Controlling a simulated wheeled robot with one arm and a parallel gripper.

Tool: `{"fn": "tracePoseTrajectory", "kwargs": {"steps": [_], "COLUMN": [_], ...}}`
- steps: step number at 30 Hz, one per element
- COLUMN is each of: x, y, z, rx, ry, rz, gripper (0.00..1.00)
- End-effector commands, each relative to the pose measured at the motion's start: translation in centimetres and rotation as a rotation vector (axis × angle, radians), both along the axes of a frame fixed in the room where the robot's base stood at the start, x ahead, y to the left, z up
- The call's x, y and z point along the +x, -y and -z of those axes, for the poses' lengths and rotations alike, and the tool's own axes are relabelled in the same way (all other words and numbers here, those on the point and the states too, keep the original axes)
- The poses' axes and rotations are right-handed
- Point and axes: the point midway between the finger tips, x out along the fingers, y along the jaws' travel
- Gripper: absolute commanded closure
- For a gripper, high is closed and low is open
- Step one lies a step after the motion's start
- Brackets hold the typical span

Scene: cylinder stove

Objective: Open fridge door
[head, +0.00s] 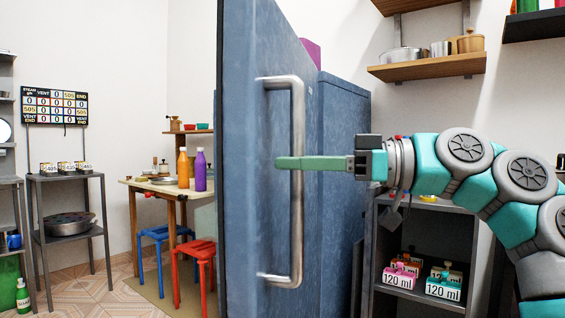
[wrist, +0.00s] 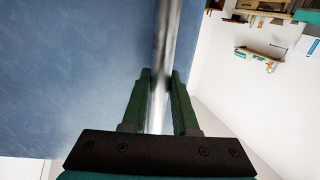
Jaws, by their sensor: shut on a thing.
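The blue fridge door (head: 262,220) stands tall in the middle of the head view and fills the left of the wrist view (wrist: 70,80). Its vertical metal handle (head: 297,115) is on the face toward me. My gripper (head: 282,162) reaches in from the right at about the handle's mid-height. In the wrist view its green fingers (wrist: 161,75) lie on either side of the handle bar (wrist: 165,35) and are shut on it. A blue cabinet body (head: 343,150) shows right of the door.
A dark shelf unit (head: 417,245) with labelled boxes stands at the right, below my arm. Wooden wall shelves (head: 425,70) hang above. A red stool (head: 193,255), a blue stool and a table with bottles stand left, beyond the door. Floor shows at lower left.

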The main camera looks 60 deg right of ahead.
Motion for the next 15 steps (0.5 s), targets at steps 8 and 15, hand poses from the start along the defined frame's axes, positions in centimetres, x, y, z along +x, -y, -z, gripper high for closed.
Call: {"fn": "tracePoseTrajectory", "kwargs": {"steps": [8, 15], "x": [-0.26, -0.22], "y": [0.07, 0.06], "z": [-0.21, -0.19], "rx": [0.000, 0.000], "ry": [0.005, 0.003], "rz": [0.002, 0.002], "gripper": [1.00, 0.63]}}
